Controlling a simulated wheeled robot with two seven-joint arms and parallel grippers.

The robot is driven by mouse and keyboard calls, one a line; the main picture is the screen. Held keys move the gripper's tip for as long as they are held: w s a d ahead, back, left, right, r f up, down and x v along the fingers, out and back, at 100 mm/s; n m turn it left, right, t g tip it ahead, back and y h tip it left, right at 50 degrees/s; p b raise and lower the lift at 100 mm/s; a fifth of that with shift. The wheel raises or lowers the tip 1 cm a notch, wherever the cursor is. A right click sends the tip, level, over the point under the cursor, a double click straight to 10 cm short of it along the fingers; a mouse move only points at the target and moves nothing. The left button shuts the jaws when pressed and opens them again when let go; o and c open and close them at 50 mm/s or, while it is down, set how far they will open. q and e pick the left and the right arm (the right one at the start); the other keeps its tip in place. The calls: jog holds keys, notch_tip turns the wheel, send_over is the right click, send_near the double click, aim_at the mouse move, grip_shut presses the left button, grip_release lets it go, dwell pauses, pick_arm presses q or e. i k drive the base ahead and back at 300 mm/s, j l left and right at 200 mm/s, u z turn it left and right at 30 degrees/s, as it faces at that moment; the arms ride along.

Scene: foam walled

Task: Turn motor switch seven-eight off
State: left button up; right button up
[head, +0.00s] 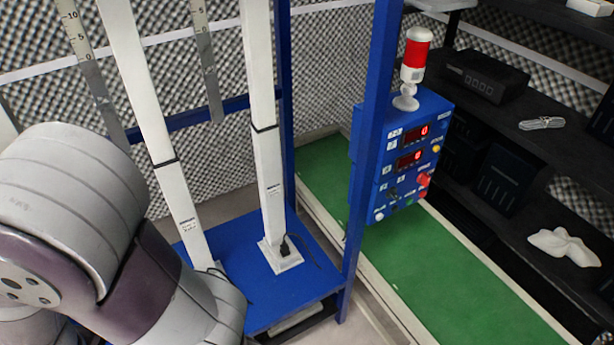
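A blue control box (430,155) is mounted beside a blue upright post, right of centre. Its face has two red digital displays, an upper one (415,132) and a lower one (409,160), each showing 0. Below them are a black switch (392,194), a red knob (424,180) and small coloured buttons. The labels are too small to read, so I cannot tell which control is motor switch seven-eight or its setting. A grey and purple part of my arm fills the lower left. Neither gripper is in view.
A red and white signal lamp (414,65) stands on the box. Blue posts (366,150) and white columns (268,170) rise around a blue platform (275,300). A green conveyor (440,275) runs behind. Black shelves (540,150) at right hold a black device (483,77) and a white cloth (563,246).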

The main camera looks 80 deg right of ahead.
aim_at(423, 178)
jog(key=z, duration=3.4)
jog(key=i+z, duration=0.4)
jog(key=i+l+z, duration=0.3)
jog(key=i+z, duration=0.15)
jog(key=i+l+z, duration=0.1)
jog(key=i+z, duration=0.3)
